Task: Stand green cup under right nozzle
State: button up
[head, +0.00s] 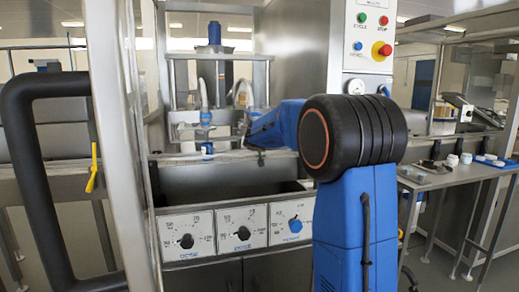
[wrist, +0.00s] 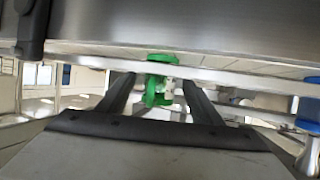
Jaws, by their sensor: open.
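A green object, which looks like the green cup (wrist: 156,98), shows in the wrist view between the fingertips of my gripper (wrist: 158,90). The two dark fingers stand apart, one on each side of it, and I cannot tell whether either touches it. More green shows just above it at the steel rail. In the head view my blue and black arm reaches into the filling machine and hides my gripper, the right nozzle and most of the area below it. The left nozzle (head: 206,117) is visible there.
A small blue object (head: 208,148) sits below the left nozzle. A steel rail (wrist: 230,76) crosses close above my fingers in the wrist view. A control panel with knobs (head: 240,228) is at the machine's front, and a steel post with a black handle (head: 20,100) stands left.

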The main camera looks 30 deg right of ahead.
jog(key=shift+s, duration=0.1)
jog(key=v, duration=1.7)
jog(key=shift+s, duration=0.1)
